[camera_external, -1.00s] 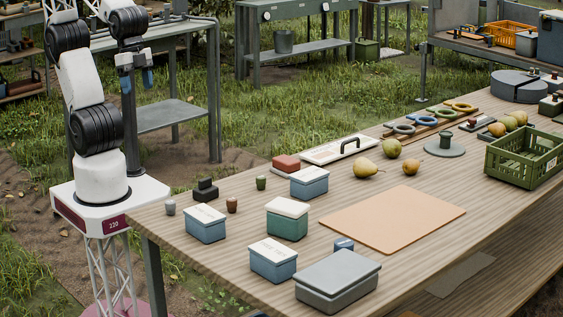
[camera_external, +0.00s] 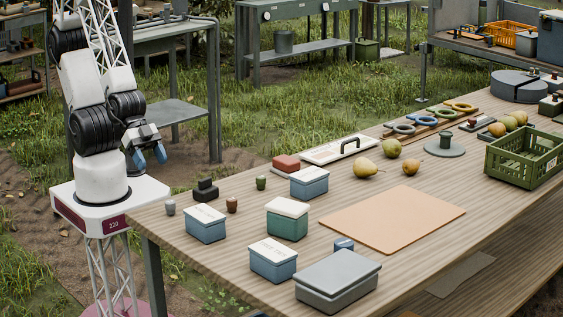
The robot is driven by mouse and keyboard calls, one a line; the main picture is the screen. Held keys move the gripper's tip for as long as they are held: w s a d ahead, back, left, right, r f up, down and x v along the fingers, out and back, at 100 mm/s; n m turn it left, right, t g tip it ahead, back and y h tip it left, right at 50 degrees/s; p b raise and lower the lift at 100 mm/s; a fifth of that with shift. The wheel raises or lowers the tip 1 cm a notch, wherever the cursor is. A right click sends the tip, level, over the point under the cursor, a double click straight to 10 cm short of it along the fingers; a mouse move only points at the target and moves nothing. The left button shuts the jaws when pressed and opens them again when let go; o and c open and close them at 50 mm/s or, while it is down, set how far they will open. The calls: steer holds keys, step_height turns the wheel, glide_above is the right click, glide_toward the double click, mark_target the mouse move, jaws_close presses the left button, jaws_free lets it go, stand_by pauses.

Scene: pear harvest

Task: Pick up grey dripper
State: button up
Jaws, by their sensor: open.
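A small grey cup-like piece (camera_external: 170,207), which looks like the grey dripper, stands upright on the wooden table (camera_external: 400,262) near its left end. My gripper (camera_external: 150,157) is open and empty, with two blue fingertips pointing down. In the picture it is above and a little left of the grey piece, clearly apart from it, near the table's left end.
Close to the grey piece are a black block (camera_external: 205,190), a brown cup (camera_external: 232,205), a green cup (camera_external: 261,183) and a blue box (camera_external: 205,224). More lidded boxes, such as a green one (camera_external: 287,220), stand to the right. A tan mat (camera_external: 393,217) lies clear.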

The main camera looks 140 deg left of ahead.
mark_target(168, 201)
steer(key=f+t, duration=0.1)
steer(key=f, duration=0.1)
steer(key=s+f+t+y, duration=0.1)
steer(key=f, duration=0.2)
steer(key=s+a+f+t, duration=0.1)
steer(key=f, duration=0.2)
steer(key=shift+s+a+f+t, duration=0.1)
steer(key=shift+s+f+t, duration=0.1)
steer(key=shift+t, duration=0.1)
steer(key=shift+s+a+f+t+y, duration=0.15)
steer(key=shift+s+f+t+y, duration=0.15)
steer(key=shift+x, duration=1.3)
steer(key=shift+w, duration=0.15)
steer(key=shift+x, duration=2.5)
steer(key=shift+f, duration=0.1)
steer(key=shift+c, duration=0.4)
steer(key=c, duration=0.9)
